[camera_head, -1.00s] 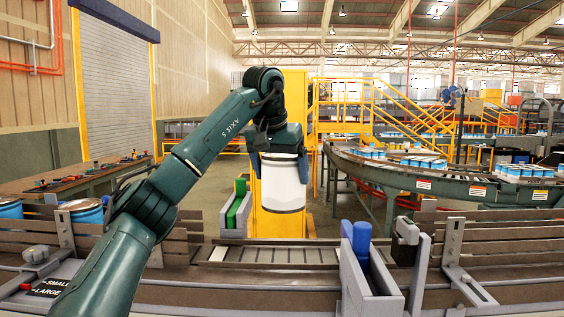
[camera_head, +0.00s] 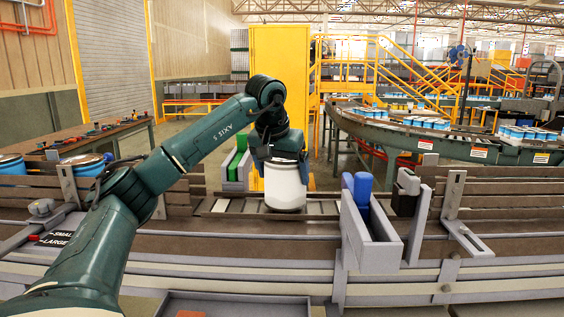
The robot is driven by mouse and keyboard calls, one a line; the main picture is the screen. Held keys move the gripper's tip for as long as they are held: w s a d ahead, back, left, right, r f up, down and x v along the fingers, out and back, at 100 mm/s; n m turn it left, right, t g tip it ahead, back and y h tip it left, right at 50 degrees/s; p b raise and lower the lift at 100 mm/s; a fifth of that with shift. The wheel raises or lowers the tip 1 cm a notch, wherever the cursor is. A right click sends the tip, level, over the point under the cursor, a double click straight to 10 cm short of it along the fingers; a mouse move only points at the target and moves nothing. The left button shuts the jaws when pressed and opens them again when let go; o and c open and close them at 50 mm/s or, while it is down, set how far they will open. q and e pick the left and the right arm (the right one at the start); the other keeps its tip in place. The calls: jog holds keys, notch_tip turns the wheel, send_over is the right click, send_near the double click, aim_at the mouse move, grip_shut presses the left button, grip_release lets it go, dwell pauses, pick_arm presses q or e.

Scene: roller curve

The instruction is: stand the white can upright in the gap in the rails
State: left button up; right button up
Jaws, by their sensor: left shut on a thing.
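The white can (camera_head: 286,188) is upright, with a dark band around its base. My left gripper (camera_head: 278,158) comes down from above and is shut on the can's top; the fingertips are partly hidden. The can's base is at the gap in the rails (camera_head: 233,207), in front of the slatted roller strip, with bare strip showing on both sides. I cannot tell whether the base touches the strip. My right gripper is not in view.
A grey holder with a blue block (camera_head: 362,188) stands right of the gap, and green blocks (camera_head: 238,165) stand at its left. Blue-and-white cans (camera_head: 85,166) stand at the left. A grey tray (camera_head: 235,297) is at the bottom. A curved conveyor (camera_head: 440,145) with several cans lies behind.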

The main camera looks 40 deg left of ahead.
pick_arm(q)
jog(key=shift+f, duration=0.35)
jog(key=shift+f, duration=0.35)
dwell(0.3)
jog(key=o, duration=1)
jog(key=shift+f, duration=0.1)
jog(key=v, duration=1.3)
